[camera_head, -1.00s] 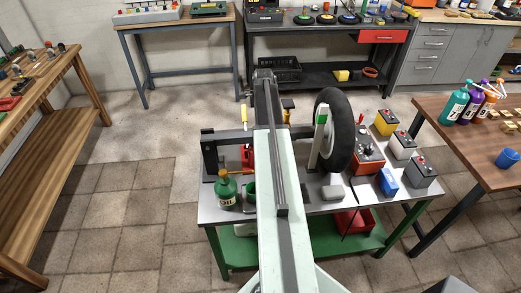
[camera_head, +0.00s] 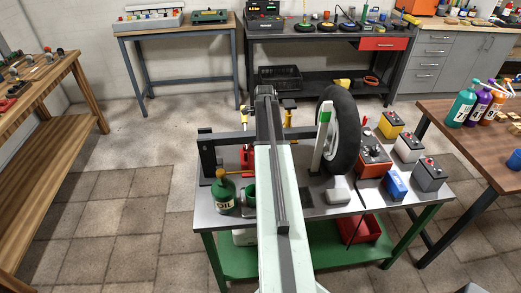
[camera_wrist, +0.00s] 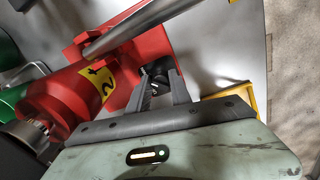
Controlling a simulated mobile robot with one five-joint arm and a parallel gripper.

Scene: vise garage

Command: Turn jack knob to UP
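The red jack (camera_wrist: 70,105) lies across the left of the wrist view, with a yellow label and a grey metal bar (camera_wrist: 140,25) over it. A small black knob (camera_wrist: 158,72) shows beside the red base, at the tips of my gripper (camera_wrist: 162,82). The two dark fingers stand apart with the knob between or just beyond them. I cannot tell whether they touch it. No UP mark is readable. In the head view, a red part of the jack (camera_head: 246,157) shows left of my arm. My arm hides the rest and my gripper there.
The grey-topped work table (camera_head: 330,207) also holds a green bottle (camera_head: 223,193), an upright wheel (camera_head: 343,130), a red charger box (camera_head: 373,162) and several batteries. A yellow edge (camera_wrist: 240,97) lies right of my gripper. Stone floor is clear left of the table.

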